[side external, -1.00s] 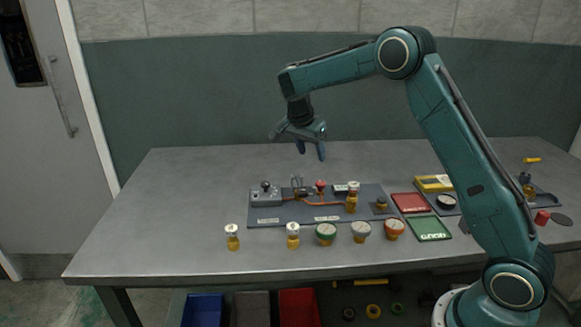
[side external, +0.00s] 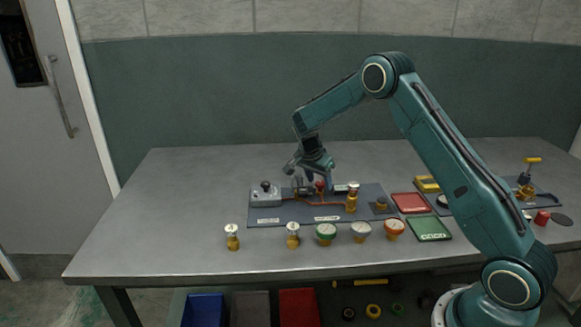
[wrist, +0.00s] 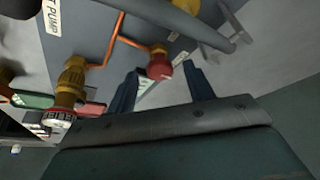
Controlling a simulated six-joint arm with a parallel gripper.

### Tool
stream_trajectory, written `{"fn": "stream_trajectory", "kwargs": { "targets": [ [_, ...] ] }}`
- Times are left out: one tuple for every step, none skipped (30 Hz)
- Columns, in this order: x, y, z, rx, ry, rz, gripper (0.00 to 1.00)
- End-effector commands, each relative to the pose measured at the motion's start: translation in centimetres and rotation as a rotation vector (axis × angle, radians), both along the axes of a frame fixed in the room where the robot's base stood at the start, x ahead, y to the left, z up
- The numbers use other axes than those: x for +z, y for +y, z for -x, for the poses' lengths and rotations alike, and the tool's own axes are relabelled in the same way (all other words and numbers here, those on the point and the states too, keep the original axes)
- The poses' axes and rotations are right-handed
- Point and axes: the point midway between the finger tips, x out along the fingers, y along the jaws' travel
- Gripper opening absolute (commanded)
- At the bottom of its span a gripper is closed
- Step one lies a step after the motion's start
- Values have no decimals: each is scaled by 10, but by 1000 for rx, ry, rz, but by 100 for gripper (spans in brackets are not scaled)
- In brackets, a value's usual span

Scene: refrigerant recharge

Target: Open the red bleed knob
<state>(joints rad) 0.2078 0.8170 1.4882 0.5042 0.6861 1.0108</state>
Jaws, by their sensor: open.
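The red bleed knob (wrist: 160,66) sits on a brass fitting at the end of a copper pipe in the wrist view. In the side view the red knob (side external: 319,185) is on the grey-blue mat (side external: 282,213), partly covered by the fingers. My gripper (side external: 310,178) is low over the mat, pointing down. In the wrist view my gripper's (wrist: 162,88) two dark blue fingers are apart, one on each side of the knob. The knob lies between and slightly beyond the fingers, and I see no clear contact.
A brass valve with a white cap (side external: 352,197) stands right of the knob. A grey pump block (side external: 265,195) stands left. Several capped fittings and gauges line the mat's front. Red (side external: 409,202) and green (side external: 429,229) trays lie right. The table's left side is clear.

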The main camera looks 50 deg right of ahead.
Motion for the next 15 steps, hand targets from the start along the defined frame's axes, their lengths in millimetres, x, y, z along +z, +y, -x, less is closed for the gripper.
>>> {"fn": "stream_trajectory", "kwargs": {
  "targets": [
    [-2, -1, 0, 0, 1, 0, 52],
    [-3, -1, 0, 0, 1, 0, 52],
    [-3, -2, 0, 0, 0, 0, 52],
    [-4, -2, 0, 0, 0, 0, 52],
    [-4, -2, 0, 0, 0, 0, 52],
    [-4, -2, 0, 0, 0, 0, 52],
    [-4, -2, 0, 0, 0, 0, 52],
    [-4, -2, 0, -1, 0, 0, 52],
    [-4, -2, 0, 0, 0, 0, 52],
    [-4, -2, 0, 0, 0, 0, 52],
    [-4, -2, 0, 0, 0, 0, 52],
    [-4, -2, 0, 0, 0, 0, 46],
    [-4, -2, 0, 0, 0, 0, 40],
    [-4, -2, 0, 0, 0, 0, 35],
    [-4, -2, 0, 0, 0, 0, 27]
  ]
}}
